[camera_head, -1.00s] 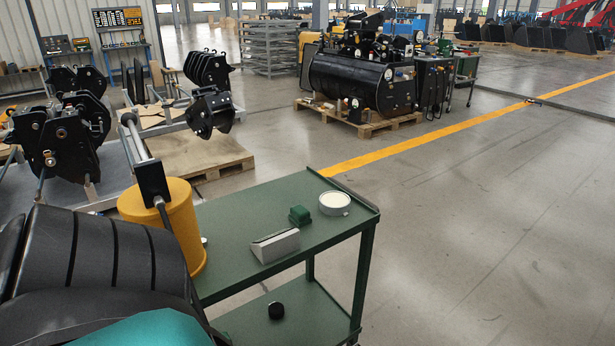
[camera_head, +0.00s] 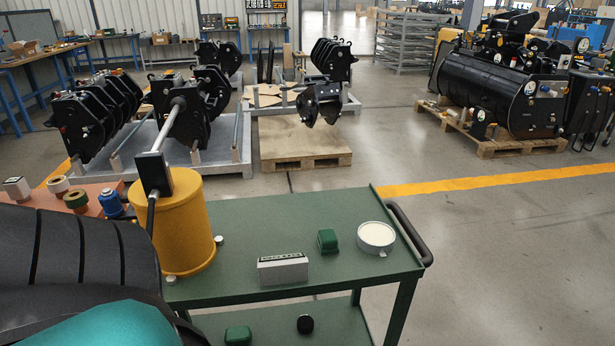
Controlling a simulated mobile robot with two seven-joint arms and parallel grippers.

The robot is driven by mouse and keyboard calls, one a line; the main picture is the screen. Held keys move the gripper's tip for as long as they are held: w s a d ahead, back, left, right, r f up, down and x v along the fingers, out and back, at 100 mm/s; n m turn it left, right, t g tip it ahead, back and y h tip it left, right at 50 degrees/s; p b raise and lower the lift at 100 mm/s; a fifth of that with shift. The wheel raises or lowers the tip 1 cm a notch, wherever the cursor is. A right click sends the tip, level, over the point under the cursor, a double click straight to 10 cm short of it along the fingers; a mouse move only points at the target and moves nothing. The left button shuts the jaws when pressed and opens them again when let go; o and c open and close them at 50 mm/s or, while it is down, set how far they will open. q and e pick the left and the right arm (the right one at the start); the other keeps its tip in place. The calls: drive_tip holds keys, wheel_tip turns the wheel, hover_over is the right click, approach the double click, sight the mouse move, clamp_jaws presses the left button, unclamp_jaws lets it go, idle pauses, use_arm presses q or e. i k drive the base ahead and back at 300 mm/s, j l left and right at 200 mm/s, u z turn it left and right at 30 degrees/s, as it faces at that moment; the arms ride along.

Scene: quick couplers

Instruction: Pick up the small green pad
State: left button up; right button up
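A small green block (camera_head: 327,240), the thing that looks most like a pad, sits on the top shelf of the green cart (camera_head: 350,206). It stands between a grey block with a dark labelled top (camera_head: 283,268) and a round white-topped dish (camera_head: 376,238), apart from both. A second small green piece (camera_head: 238,335) lies on the cart's lower shelf, cut by the bottom edge. I cannot tell which of the two is the pad. Neither of my grippers shows in the head view.
A yellow drum (camera_head: 182,226) with a pump rod stands at the cart's left end. A black round piece (camera_head: 305,324) lies on the lower shelf. A black handle (camera_head: 409,234) is at the cart's right end. Floor right of the cart is clear.

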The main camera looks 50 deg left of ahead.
sight(327, 240)
drive_tip(key=i+l+u, duration=0.1)
drive_tip(key=u, duration=0.25)
drive_tip(key=i+l+u, duration=0.45)
drive_tip(key=u, duration=0.2)
drive_tip(key=i+l+u, duration=0.55)
drive_tip(key=k+l, duration=0.1)
